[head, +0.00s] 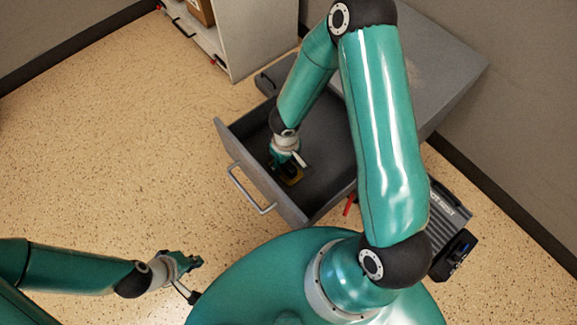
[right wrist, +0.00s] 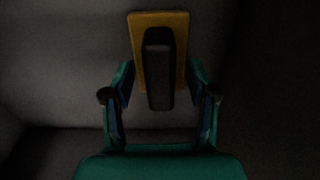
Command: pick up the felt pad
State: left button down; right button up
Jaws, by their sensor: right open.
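The felt pad (head: 291,178) is a yellow block with a black grip on top; it lies on the floor of the open grey drawer (head: 325,162). In the right wrist view the felt pad (right wrist: 178,42) shows with its black grip lengthwise between my fingers. My right gripper (right wrist: 160,85) is open, one finger on each side of the pad's near part, with a gap on both sides. In the head view my right gripper (head: 284,165) reaches down into the drawer and hides part of the pad. My left gripper (head: 193,279) hangs over the floor at lower left; its jaw opening is unclear.
The drawer's front wall and handle (head: 250,190) stand out from the grey desk (head: 450,65). A white shelf unit (head: 245,40) holding a cardboard box (head: 201,11) stands behind it. A dark case (head: 447,215) lies at right. The speckled floor at left is clear.

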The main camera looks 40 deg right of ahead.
jog(key=shift+f, duration=0.15)
grip_shut()
dwell(0.4)
notch_tip(320, 180, up, 20)
jog(key=p, duration=0.8)
